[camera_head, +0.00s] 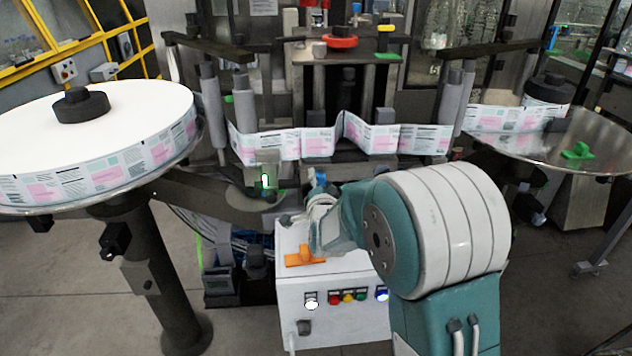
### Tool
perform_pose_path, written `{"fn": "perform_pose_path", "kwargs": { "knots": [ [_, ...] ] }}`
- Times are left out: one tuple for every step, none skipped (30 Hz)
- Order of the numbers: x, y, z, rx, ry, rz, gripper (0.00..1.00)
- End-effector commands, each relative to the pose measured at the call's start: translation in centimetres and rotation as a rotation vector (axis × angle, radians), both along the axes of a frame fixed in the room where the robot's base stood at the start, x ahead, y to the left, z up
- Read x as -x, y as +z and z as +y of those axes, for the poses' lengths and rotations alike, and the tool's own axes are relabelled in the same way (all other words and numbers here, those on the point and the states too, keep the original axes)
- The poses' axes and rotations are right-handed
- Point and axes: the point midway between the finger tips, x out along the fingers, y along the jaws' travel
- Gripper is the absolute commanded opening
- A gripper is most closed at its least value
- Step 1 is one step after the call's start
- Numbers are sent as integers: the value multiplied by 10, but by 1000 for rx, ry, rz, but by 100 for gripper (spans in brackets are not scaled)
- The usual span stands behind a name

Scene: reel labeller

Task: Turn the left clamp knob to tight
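No knob in view carries a label that I can read, so I cannot tell for sure which one is the left clamp knob. A black round knob or hub (80,104) sits on the middle of the large white reel (140,110) at the left. An orange T-shaped handle (304,257) is on top of the white control box (335,285), and a green T-shaped handle (577,151) is on the right round table. My arm reaches in from the right. My gripper (318,205) is around the wrist end above the box, beside the orange handle; its fingers are not clear.
A label strip (315,142) runs across the machine between the left reel and the right table (600,150). A red knob (340,41) and a green handle (388,55) are higher up. The box front has coloured buttons (348,297). Floor at lower left is clear.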

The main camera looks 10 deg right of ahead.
Motion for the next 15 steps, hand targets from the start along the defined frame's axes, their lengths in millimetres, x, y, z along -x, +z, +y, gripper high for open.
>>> {"fn": "perform_pose_path", "kwargs": {
  "knots": [
    [1, -4, -2, 0, -4, 8, 86],
    [1, -3, -2, 0, -3, 7, 89],
    [1, -3, -2, 0, -3, 7, 89],
    [1, -2, -2, 0, -3, 5, 89],
    [1, -2, -1, 0, -2, 4, 89],
    [1, -1, -1, 0, -2, 3, 89],
    [0, -1, -1, 1, -2, 2, 89],
    [0, -1, -1, 1, -2, 2, 89],
    [0, -1, 0, 1, -2, 1, 89],
    [0, 0, 0, 1, -1, 0, 89],
    [0, 0, 0, 2, -1, 0, 89],
    [0, 0, 0, 2, -1, 0, 89],
    [1, 0, 0, 2, -2, -1, 89],
    [1, 0, 0, 2, -1, 0, 89],
    [3, 0, 1, 2, -1, 0, 89]
  ]
}}
